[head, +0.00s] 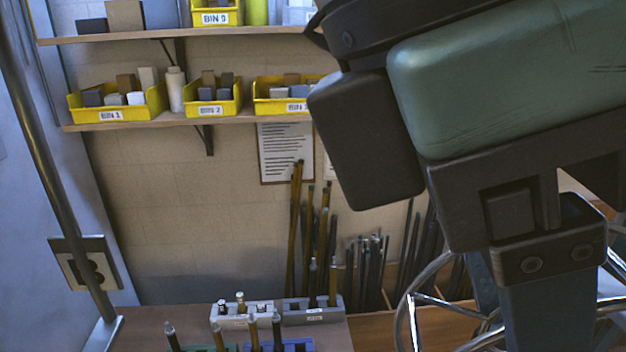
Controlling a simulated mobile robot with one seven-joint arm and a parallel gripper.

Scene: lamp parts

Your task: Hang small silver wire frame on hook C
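My gripper (545,310) fills the right side of the head view, pointing down, with a dark mount and blue-grey fingers. Its fingertips run off the bottom edge, so I cannot see whether they are open or shut. A silver wire frame (450,304) with a curved rim and straight spokes shows at the lower right, on both sides of the fingers. Its lower part is cut off by the picture edge and its middle is hidden by the gripper. I cannot tell whether it is held. No hook marked C is visible.
Wall shelves (140,124) hold yellow bins (118,113) of small blocks. Rods (297,230) lean against the wall. Grey holders (312,312) and upright posts (170,335) stand on the wooden bench (140,325). A slanted metal pole (50,165) is at the left.

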